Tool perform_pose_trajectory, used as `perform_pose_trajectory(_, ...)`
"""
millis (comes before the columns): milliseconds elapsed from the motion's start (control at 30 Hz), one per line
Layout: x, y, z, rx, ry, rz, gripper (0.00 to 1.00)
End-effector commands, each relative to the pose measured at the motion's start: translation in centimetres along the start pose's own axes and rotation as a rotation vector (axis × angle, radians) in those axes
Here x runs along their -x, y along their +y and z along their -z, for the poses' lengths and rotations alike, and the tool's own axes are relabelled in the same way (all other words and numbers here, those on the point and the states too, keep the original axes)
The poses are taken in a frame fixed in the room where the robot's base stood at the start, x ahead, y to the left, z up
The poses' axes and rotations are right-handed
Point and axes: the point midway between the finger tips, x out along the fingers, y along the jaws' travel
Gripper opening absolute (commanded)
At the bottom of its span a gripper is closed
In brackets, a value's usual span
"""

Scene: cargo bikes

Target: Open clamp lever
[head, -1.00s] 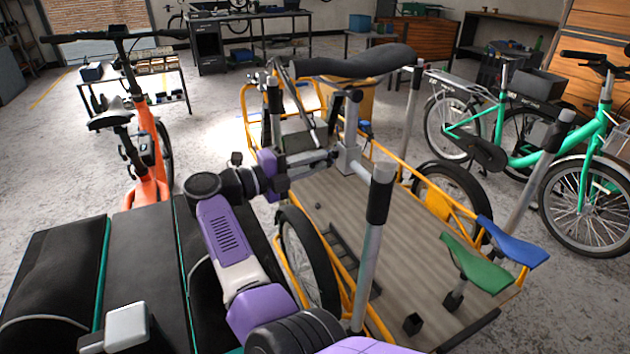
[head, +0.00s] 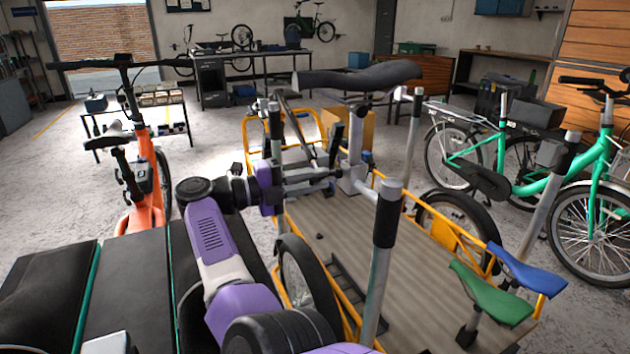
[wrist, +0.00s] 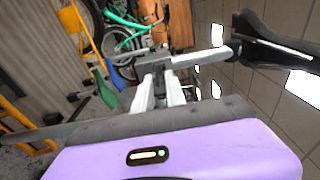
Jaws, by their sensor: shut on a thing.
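A grey seat clamp (head: 353,182) sits low on the post under the black saddle (head: 360,77), above the cargo bike's deck. My gripper (head: 328,178) reaches in from the left, level with the clamp. In the wrist view my gripper (wrist: 159,98) has its two pale fingers close together, shut on a small part at the grey clamp (wrist: 152,62), which I take to be the clamp lever. The fingers hide most of that part, so its angle cannot be told. The saddle (wrist: 275,42) shows at the right of the wrist view.
The wooden deck (head: 410,270) has a yellow frame and upright posts, one post (head: 383,250) close in front of the clamp. A green saddle (head: 490,292) and a blue saddle (head: 527,270) are at the right. An orange bike (head: 150,190) stands at left, a green bike (head: 560,160) at right.

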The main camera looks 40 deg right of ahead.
Motion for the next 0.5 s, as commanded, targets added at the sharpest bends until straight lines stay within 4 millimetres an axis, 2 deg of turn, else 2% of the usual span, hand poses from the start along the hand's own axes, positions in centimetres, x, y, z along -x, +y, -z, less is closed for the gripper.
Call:
perform_pose_trajectory(33, 0.01, 0.1, -0.04, 0.002, -0.002, -0.001, 0.0)
perform_pose_trajectory(67, 0.01, 0.1, -0.04, 0.002, -0.002, -0.001, 0.18)
perform_pose_trajectory(167, 0.01, 0.09, -0.03, 0.001, -0.002, -0.001, 0.38)
perform_pose_trajectory(500, 0.14, 0.02, -0.03, 0.0, -0.001, 0.0, 0.38)
